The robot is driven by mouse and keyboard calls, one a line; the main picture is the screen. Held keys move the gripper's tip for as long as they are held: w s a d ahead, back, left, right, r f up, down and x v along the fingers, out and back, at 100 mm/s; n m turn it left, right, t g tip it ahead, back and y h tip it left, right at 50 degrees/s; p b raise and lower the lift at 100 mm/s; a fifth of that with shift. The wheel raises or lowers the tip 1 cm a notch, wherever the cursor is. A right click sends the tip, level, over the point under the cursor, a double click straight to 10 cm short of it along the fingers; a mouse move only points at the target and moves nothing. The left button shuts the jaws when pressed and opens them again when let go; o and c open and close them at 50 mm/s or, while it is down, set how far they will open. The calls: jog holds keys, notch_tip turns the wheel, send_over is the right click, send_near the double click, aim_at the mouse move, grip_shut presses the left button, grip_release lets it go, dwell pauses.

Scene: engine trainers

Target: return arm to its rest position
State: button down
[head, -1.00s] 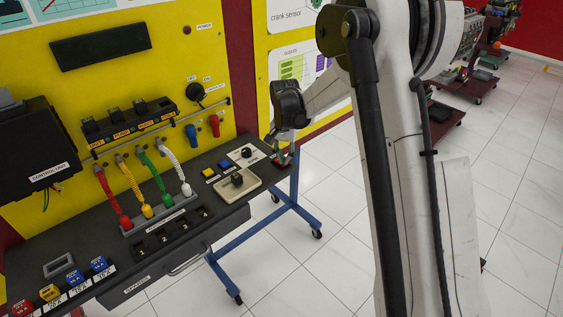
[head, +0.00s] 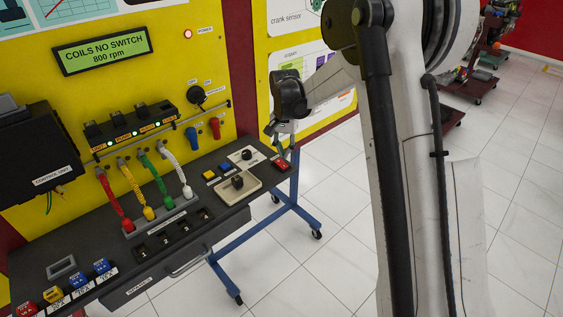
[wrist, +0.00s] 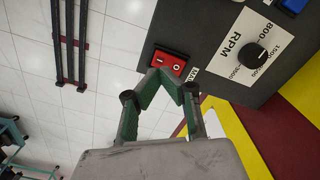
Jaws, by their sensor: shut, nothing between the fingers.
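My gripper (wrist: 171,75) shows in the wrist view with its green fingers drawn together at the tips, shut and empty. Just beyond the fingertips is the red rocker switch (wrist: 169,62) at the corner of the dark bench top. In the head view my arm rises at the right, and the gripper (head: 272,130) hangs above the right end of the bench, apart from the red switch (head: 282,163). The fingers are small and partly hidden there. The display (head: 102,50) is lit green and reads "COILS NO SWITCH 800 rpm".
The RPM knob (wrist: 252,56) sits beside the switch. The bench (head: 85,235) carries colored coil leads (head: 160,190) and several small blocks. A yellow panel (head: 160,85) stands behind it. Tiled floor (head: 320,215) lies open to the right of the bench.

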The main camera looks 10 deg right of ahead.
jog(key=shift+r+p, duration=0.45)
jog(key=shift+r, duration=0.95)
jog(key=shift+r, duration=0.1)
jog(key=s+r+n+t+b, duration=0.2)
jog(key=s+r+n+t, duration=0.1)
jog(key=s+r, duration=1.2)
jog(key=s+f+n+t+b, duration=0.1)
jog(key=s+f+t, duration=0.1)
jog(key=s, duration=0.8)
jog(key=s+f+n+t+b, duration=0.1)
jog(key=s+f+n+t, duration=0.1)
jog(key=s, duration=0.9)
jog(key=shift+f, duration=0.35)
